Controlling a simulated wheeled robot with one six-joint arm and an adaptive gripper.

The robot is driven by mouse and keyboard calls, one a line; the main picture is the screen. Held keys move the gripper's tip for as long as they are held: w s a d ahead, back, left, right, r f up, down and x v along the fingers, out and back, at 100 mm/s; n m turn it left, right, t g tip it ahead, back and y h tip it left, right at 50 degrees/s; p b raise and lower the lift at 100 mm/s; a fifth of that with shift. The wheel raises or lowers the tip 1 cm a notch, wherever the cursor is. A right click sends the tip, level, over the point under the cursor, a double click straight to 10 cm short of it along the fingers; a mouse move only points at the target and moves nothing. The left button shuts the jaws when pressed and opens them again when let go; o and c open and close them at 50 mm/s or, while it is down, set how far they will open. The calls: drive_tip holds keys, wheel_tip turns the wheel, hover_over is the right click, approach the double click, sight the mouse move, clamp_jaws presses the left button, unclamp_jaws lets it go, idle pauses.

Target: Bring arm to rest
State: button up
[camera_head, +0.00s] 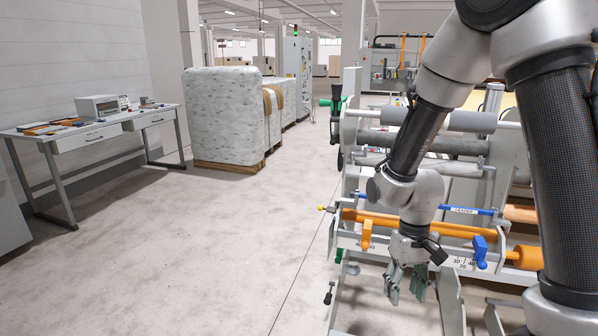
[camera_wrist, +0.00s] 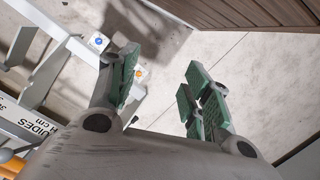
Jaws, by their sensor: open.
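My gripper (camera_head: 405,284) hangs at the end of my arm, pointing down in front of the quilting gantry (camera_head: 461,271). In the wrist view my gripper (camera_wrist: 160,95) has its two green-padded fingers spread wide apart, with only bare floor between them. It holds nothing. In the head view it is just below the orange roller (camera_head: 390,220) and the numbered white rail of the gantry. Whether it touches the frame cannot be told.
A blue bar with a "LEADER" label (camera_head: 464,210) and orange and blue clamps (camera_head: 480,252) are close to my wrist. Open concrete floor (camera_head: 230,240) lies left. A wrapped pallet stack (camera_head: 222,115) and a workbench (camera_head: 95,133) stand farther back.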

drive_tip(key=s+d+r+m+t, duration=0.1)
drive_tip(key=s+d+r+t, duration=0.2)
drive_tip(key=r, duration=0.9)
drive_tip(key=s+d+r+t, duration=0.3)
drive_tip(key=s+d+r, duration=0.5)
drive_tip(key=r, duration=0.5)
drive_tip(key=shift+d+m, duration=0.4)
drive_tip(key=shift+d, duration=0.15)
